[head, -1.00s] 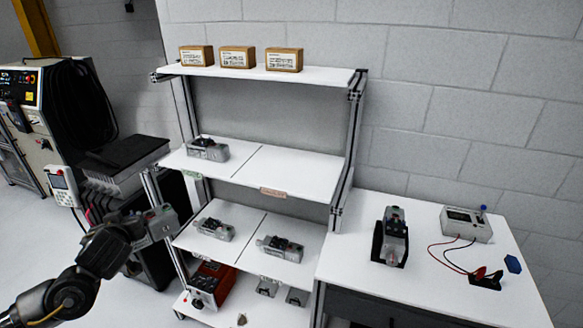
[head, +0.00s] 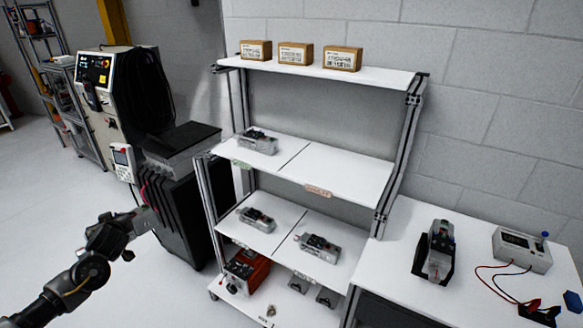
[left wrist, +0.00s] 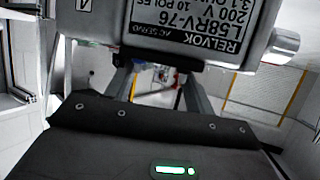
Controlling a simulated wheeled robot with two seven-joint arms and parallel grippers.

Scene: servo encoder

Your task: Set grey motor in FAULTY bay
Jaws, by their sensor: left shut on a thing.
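My left gripper (head: 137,222) is shut on a grey motor (head: 146,217), held in the air left of the shelf rack. In the left wrist view the grey motor (left wrist: 200,35) fills the top, its printed label upside down, above my left gripper (left wrist: 155,78). The middle shelf has two bays split by a dark line. The right bay (head: 340,175) has an orange-red tag (head: 318,191) on its front edge and is empty. The left bay has a green tag (head: 242,165) and holds one motor (head: 258,142). The tag wording is too small to read. My right gripper is out of view.
Two motors (head: 257,219) (head: 318,248) lie on the shelf below. Boxes (head: 296,54) stand on top. A rack post (head: 402,150) bounds the right side. A black cabinet (head: 178,190) stands behind my left gripper. The right-hand table holds a cradled motor (head: 438,247) and a meter (head: 522,248).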

